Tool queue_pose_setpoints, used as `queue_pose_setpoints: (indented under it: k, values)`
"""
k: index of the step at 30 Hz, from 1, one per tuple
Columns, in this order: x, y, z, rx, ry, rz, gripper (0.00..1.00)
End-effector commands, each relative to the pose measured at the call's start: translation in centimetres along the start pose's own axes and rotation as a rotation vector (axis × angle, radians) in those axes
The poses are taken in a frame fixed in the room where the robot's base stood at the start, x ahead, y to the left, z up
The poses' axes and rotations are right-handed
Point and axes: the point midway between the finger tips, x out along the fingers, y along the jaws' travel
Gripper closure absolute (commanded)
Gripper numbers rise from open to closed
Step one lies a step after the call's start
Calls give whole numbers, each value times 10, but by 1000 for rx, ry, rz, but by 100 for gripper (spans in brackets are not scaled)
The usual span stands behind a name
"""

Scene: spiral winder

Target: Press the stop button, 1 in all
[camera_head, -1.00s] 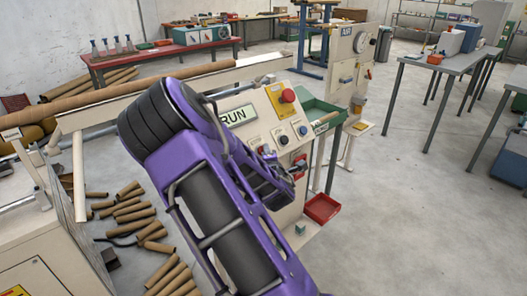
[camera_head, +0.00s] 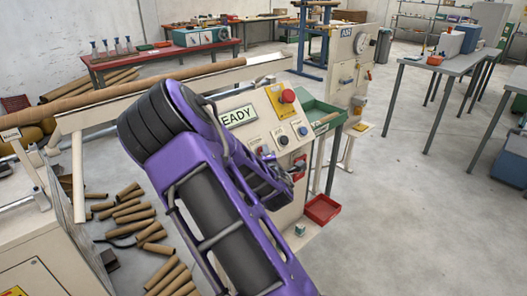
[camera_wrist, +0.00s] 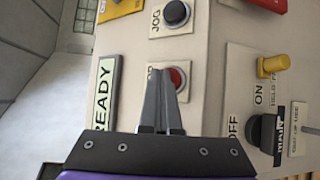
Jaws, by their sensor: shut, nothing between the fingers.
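The stop button is a small red button (camera_wrist: 178,78) on a pale label in the wrist view. My fingers partly cover it and its lettering. It also shows as a small red spot in the head view (camera_head: 261,150), at the left end of a button row. My gripper (camera_wrist: 164,74) is shut and empty, with its fingertips right at the button; I cannot tell whether they touch it. The sign (camera_wrist: 103,98) on the panel reads READY; in the head view (camera_head: 238,116) its left edge is cut off by my arm.
A black JOG button (camera_wrist: 176,13) sits above the stop button in the wrist view. A black OFF/ON switch (camera_wrist: 264,131) and a yellow knob (camera_wrist: 272,65) are to the right. A red mushroom button (camera_head: 287,96) stands on a yellow plate. Cardboard tubes (camera_head: 133,213) lie on the floor.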

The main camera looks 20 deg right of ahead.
Motion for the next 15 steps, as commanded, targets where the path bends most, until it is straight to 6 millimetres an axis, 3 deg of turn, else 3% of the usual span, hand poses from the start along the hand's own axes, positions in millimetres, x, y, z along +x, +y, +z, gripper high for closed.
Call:
queue_pose_setpoints:
  k: [15]
  values:
    - [-11,8,7,0,1,0,100]
